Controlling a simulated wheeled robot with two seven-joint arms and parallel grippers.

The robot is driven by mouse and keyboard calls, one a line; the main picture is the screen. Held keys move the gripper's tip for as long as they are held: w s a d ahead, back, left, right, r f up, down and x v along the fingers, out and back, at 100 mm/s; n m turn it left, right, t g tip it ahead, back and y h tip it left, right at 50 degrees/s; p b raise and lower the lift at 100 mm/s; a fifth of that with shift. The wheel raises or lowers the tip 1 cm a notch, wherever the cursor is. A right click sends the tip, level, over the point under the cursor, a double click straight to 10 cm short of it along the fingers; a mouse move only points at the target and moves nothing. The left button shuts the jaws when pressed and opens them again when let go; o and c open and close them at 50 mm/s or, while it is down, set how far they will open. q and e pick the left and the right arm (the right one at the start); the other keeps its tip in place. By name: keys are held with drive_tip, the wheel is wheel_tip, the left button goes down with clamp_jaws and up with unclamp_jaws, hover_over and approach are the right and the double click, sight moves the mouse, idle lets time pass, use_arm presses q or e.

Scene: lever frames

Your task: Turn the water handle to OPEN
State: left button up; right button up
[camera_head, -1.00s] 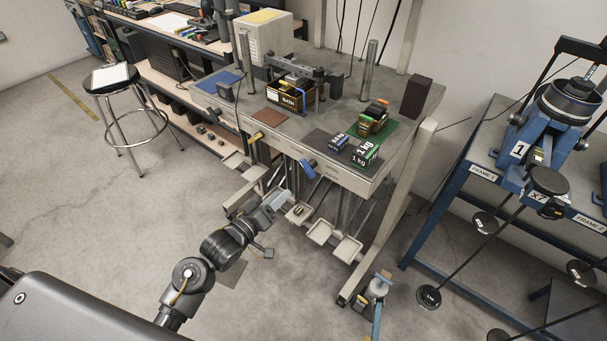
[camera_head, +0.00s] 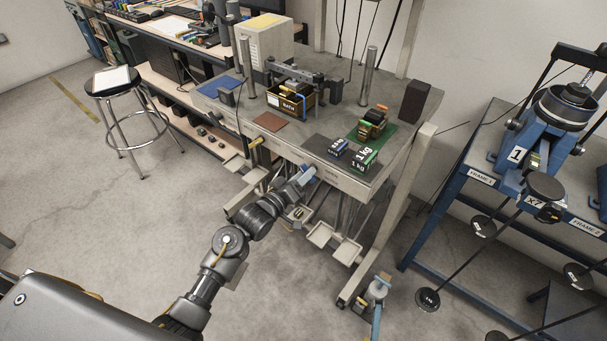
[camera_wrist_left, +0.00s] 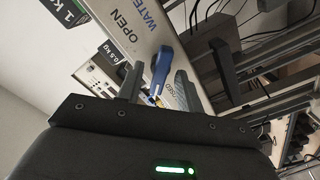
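The blue water handle (camera_wrist_left: 161,66) is on the pale front rail of the workbench, beside the printed words WATER and OPEN (camera_wrist_left: 127,31). A partly hidden label (camera_wrist_left: 171,101), ending in "SED", is near the handle's lower end. My left gripper (camera_wrist_left: 156,90) is open, with one finger on each side of the handle's lower part; I cannot tell whether either touches it. In the head view my left gripper (camera_head: 303,179) reaches the rail and partly covers the blue handle (camera_head: 310,170). My right gripper is not in view.
The workbench (camera_head: 270,145) carries weight boxes (camera_head: 364,157) near its front edge. A yellow handle (camera_head: 256,142) is on the same front, to the left. Pale trays (camera_head: 320,235) hang below. A stool (camera_head: 113,80) stands at the left, with open floor before it.

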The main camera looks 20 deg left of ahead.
use_arm(q)
drive_tip(key=shift+w, duration=0.15)
drive_tip(key=shift+c, duration=0.3)
drive_tip(key=c, duration=0.7)
drive_tip(key=shift+m, duration=0.3)
drive_tip(key=shift+d+m+p, duration=0.2)
drive_tip(key=shift+m+p, duration=0.4)
drive_tip(key=shift+m, duration=8)
